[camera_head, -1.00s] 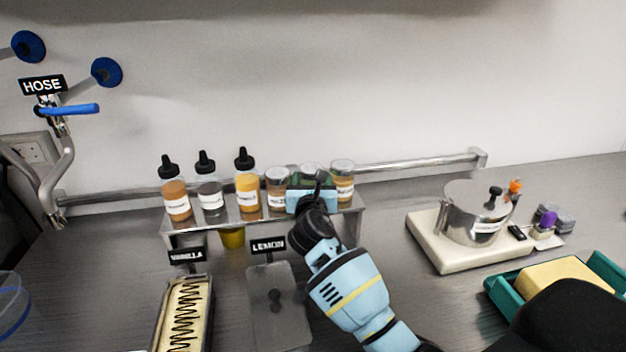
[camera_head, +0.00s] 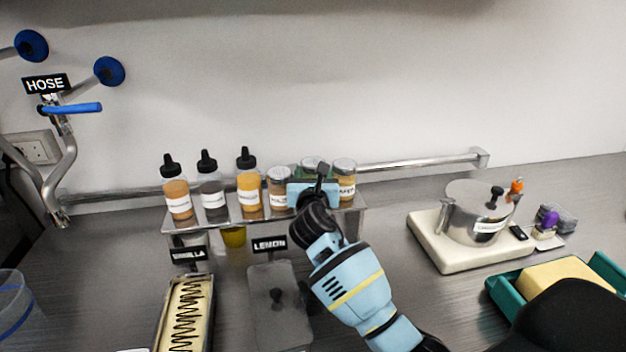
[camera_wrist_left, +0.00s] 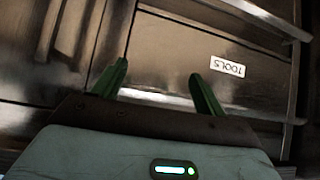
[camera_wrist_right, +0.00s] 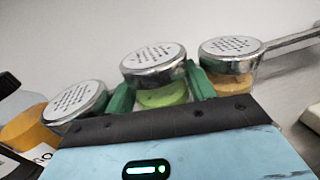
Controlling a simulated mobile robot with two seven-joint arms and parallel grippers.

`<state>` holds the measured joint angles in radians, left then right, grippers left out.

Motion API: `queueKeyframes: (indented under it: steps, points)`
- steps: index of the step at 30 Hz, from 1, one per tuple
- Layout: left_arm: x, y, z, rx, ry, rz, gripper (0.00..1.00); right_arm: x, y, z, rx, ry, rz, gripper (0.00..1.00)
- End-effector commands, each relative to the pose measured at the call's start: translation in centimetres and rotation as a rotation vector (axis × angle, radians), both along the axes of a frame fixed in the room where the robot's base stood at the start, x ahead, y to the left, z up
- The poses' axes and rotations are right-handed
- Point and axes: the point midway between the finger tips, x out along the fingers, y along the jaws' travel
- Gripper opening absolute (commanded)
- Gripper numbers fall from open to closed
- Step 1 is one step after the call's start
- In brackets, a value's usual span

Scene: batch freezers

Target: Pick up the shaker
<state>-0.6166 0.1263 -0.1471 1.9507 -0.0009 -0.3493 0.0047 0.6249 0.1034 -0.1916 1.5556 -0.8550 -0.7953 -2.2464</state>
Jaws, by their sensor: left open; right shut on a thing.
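Three shakers with perforated metal lids stand at the right end of the raised metal shelf (camera_head: 238,218). My right gripper (camera_head: 313,180) is shut on the middle shaker (camera_head: 314,163); its body is mostly hidden behind the gripper in the head view. In the right wrist view, this shaker (camera_wrist_right: 155,60) has green contents and sits between the green fingers. The left shaker (camera_head: 279,187) and right shaker (camera_head: 345,180) stand close on either side. My left gripper (camera_wrist_left: 158,72) is open and empty, facing a panel labelled TOOLS (camera_wrist_left: 227,66); it is outside the head view.
Several black-capped squeeze bottles, including an orange one (camera_head: 248,190), share the shelf's left side. A rail (camera_head: 415,162) runs behind. A long tub (camera_head: 185,315) and a grey lid (camera_head: 280,325) lie in front. A metal pot (camera_head: 470,215) on a pale base stands right, beside a green tray (camera_head: 505,292).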

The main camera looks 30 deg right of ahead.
Motion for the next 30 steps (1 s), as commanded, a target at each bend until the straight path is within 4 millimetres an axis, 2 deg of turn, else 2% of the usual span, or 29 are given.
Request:
queueKeyframes:
  steps: [1, 4, 17, 30]
  points:
    - [0.0, 0.0, 0.0, 0.0, -0.001, 0.0, 0.72, 0.0, 0.0, 1.1, -0.001, -0.009, 0.001, 0.31]
    - [0.0, 0.0, 0.0, 0.001, -0.001, -0.001, 0.72, 0.0, 0.0, 2.6, -0.002, -0.009, 0.002, 0.31]
    - [0.0, 0.1, 0.0, 0.002, -0.001, -0.002, 0.72, -5.7, 1.4, 2.6, -0.002, -0.004, 0.002, 0.31]
    - [0.0, 0.1, 0.0, 0.002, -0.001, -0.002, 0.72, -12.5, 3.1, 3.2, -0.002, -0.004, 0.002, 0.31]
